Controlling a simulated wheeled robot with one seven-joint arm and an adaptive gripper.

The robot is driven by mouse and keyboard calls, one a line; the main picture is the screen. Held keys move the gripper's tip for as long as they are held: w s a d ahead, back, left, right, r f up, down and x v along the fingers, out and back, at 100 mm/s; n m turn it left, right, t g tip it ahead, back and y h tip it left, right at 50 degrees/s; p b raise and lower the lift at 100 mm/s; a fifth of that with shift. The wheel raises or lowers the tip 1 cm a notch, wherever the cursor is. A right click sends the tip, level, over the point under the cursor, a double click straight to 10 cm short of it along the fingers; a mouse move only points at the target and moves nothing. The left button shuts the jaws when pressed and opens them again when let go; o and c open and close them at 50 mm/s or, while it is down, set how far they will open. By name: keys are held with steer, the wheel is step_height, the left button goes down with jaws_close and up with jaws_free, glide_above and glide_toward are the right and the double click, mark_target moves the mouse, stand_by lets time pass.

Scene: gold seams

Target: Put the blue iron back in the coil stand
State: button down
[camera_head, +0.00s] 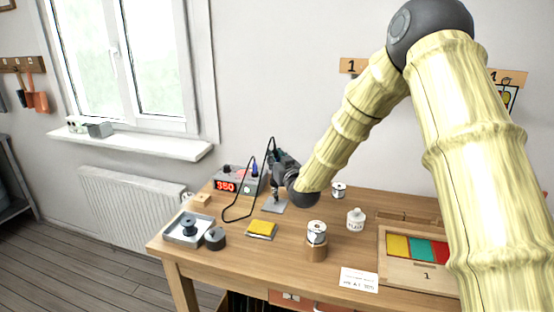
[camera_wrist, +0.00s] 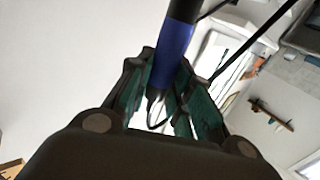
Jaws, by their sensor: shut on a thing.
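My gripper (camera_head: 277,172) comes in from the right above the back left of the bench. In the wrist view my gripper (camera_wrist: 160,105) is shut on the blue iron (camera_wrist: 172,52), with green pads on both sides of its blue grip. Its dark end and cable run upward there. In the head view my gripper mostly hides the iron. The coil stand (camera_head: 272,207) shows as a grey plate under my gripper, with a small dark upright part above it. I cannot tell whether the iron's tip is inside the coil.
A station with a red 350 display (camera_head: 226,186) stands left, with a slim blue upright thing (camera_head: 254,168) by it. A black cable (camera_head: 224,212) loops over the bench. A yellow sponge (camera_head: 262,228), a tin (camera_head: 317,233) and a flux bottle (camera_head: 356,219) stand in front and right.

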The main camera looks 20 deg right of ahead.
steer(key=c, duration=0.7)
jaws_free()
steer(key=shift+r+p, duration=1.55)
steer(key=shift+r, duration=1.95)
